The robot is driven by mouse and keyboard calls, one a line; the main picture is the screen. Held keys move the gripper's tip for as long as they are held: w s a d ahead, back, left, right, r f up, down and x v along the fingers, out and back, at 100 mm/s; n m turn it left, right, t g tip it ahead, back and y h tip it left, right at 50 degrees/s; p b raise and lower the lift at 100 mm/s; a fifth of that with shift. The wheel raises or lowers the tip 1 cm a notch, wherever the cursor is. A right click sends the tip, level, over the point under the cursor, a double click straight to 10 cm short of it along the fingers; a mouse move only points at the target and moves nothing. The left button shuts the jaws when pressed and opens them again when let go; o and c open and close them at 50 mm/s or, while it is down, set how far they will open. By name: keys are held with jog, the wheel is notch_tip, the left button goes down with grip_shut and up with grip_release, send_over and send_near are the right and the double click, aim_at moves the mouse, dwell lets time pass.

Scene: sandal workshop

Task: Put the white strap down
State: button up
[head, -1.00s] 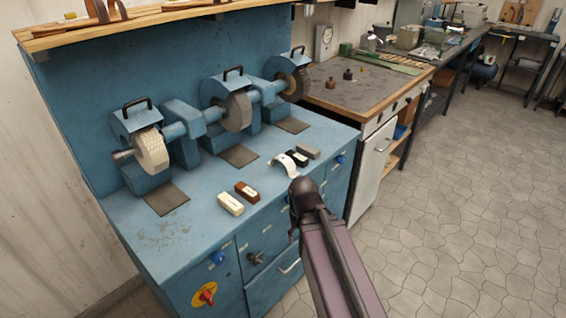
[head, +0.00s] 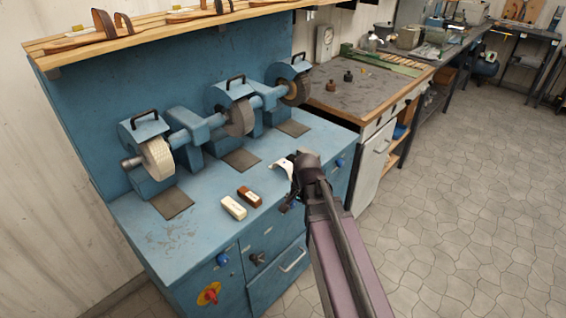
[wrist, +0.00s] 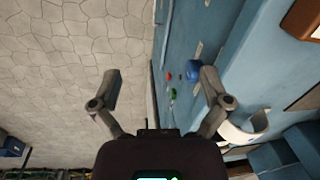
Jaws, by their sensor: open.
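The white strap (head: 282,168), a curved band, rests on the blue bench top, partly hidden by my arm in the head view. In the wrist view the strap (wrist: 245,130) arches beside and partly behind my right-hand finger. My gripper (wrist: 160,88) is open, with nothing between its fingers. In the head view my gripper (head: 292,194) is over the bench's front edge, just in front of the strap. I cannot tell whether the finger touches the strap.
The blue bench (head: 150,235) carries a white bar (head: 233,208) and a brown bar (head: 249,196) left of the strap. Grinding wheels (head: 157,158) stand behind them. A blue knob (wrist: 192,70) is on the bench front. The front left bench top is clear, as is the tiled floor (head: 450,210).

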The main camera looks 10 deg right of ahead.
jog(key=w+d+r+m+t+p, duration=0.1)
jog(key=w+r+m+p, duration=0.5)
jog(key=w+r+m, duration=0.3)
jog(key=m+t+y+p, duration=0.2)
jog(key=m+p, duration=0.4)
jog(key=m, duration=0.5)
send_near(284, 163)
notch_tip(284, 163, up, 4)
jog(key=shift+s+d+f, duration=0.25)
jog(key=shift+s+d, duration=0.1)
jog(key=shift+s, duration=0.1)
jog(key=shift+f, duration=0.15)
jog(key=b+x, duration=0.8)
jog(key=shift+f, duration=0.2)
jog(key=shift+b+x, duration=2.45)
jog(key=shift+x, duration=0.15)
jog(key=shift+s, duration=0.1)
